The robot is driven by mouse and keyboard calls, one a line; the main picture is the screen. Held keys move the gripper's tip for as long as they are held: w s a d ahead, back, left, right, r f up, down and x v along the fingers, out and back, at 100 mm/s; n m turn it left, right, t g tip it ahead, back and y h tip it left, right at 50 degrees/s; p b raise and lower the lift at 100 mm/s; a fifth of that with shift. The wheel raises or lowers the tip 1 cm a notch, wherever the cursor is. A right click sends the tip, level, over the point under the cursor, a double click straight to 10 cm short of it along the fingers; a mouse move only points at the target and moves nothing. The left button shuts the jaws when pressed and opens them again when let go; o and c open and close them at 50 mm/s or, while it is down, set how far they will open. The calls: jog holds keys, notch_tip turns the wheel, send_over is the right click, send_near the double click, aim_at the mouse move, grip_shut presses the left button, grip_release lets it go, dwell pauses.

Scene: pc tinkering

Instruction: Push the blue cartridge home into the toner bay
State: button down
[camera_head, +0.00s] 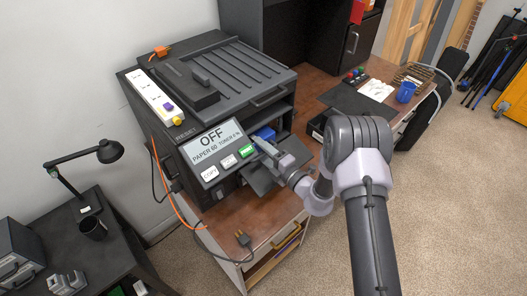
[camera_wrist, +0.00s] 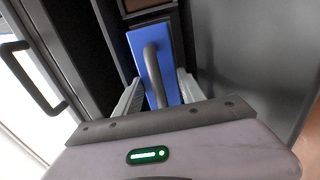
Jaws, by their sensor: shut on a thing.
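The blue cartridge (camera_head: 266,133) sits at the mouth of the toner bay (camera_head: 284,120), the dark opening at the front right of the printer. In the wrist view, the cartridge (camera_wrist: 172,66) shows a blue face with a dark grey curved handle (camera_wrist: 152,72). My gripper (camera_head: 259,141) reaches the bay from the front. In the wrist view, the fingers of my gripper (camera_wrist: 159,92) stand on either side of the handle, shut on it. The cartridge's far end and its depth in the bay are hidden.
The printer (camera_head: 225,90) has a display reading OFF (camera_head: 212,142). An open dark door or flap (camera_head: 262,178) is below the bay. A power strip (camera_head: 155,97) lies on top. A loose plug (camera_head: 243,240) lies on the cabinet. A lamp desk (camera_head: 110,235) is at left; carpet is clear at right.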

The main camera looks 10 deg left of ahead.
jog(key=shift+x, duration=1)
jog(key=c, duration=0.6)
grip_release()
jog(key=shift+o, duration=0.4)
jog(key=shift+f, duration=0.15)
